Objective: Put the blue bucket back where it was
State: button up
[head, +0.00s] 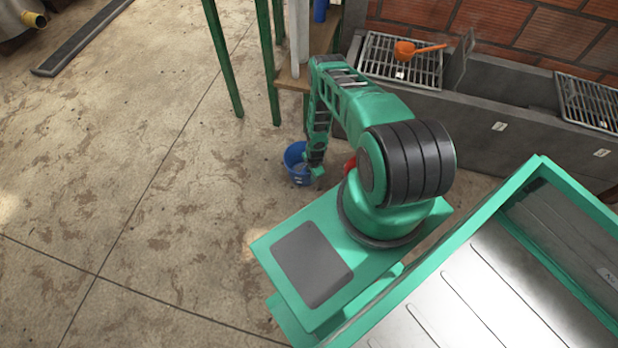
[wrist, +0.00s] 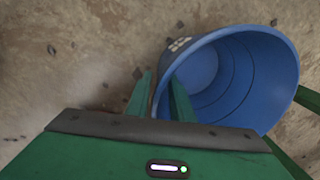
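The blue bucket (head: 294,158) is low over or on the concrete floor, left of my base in the head view; whether it touches the floor is unclear. My gripper (head: 318,176) is at its right side, pointing down. In the wrist view the bucket (wrist: 232,80) shows its open mouth and an empty-looking inside, with a pale label near the rim. My gripper's fingers (wrist: 161,85) straddle the bucket's wall, one outside and one inside. They are close together and appear shut on the rim. My arm hides part of the bucket in the head view.
A green-legged stand (head: 290,82) with a wooden shelf is behind the bucket. The floor (head: 130,180) to the left is clear.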

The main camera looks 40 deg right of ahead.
jog(key=w+d+r+n, duration=0.1)
jog(key=w+d+r, duration=0.1)
jog(key=r, duration=1)
jog(key=w+d+r+n, duration=0.2)
jog(key=r, duration=1)
jog(key=w+d+r+n, duration=0.1)
jog(key=w+d+r, duration=0.15)
jog(key=r, duration=0.95)
jog(key=s+d+r+n+g+h, duration=0.1)
jog(key=s+r+n+h, duration=0.2)
jog(key=r, duration=2)
jog(key=s+a+r+n+y, duration=0.1)
jog(key=s+a+r, duration=0.1)
jog(key=s+r, duration=0.6)
jog(key=s+a+r+n+y, duration=0.1)
jog(key=s+a+r+n, duration=0.1)
jog(key=s+r, duration=0.65)
jog(key=s+a+r+n, duration=0.1)
jog(key=s+a+r, duration=0.3)
jog(key=s, duration=0.3)
jog(key=s+a+r+n+y, duration=0.1)
jog(key=s+a+r, duration=0.3)
jog(key=s, duration=0.4)
jog(key=shift+a+r+n, duration=0.3)
jog(key=shift+r+n, duration=0.2)
jog(key=shift+r, duration=0.2)
jog(key=shift+w, duration=0.1)
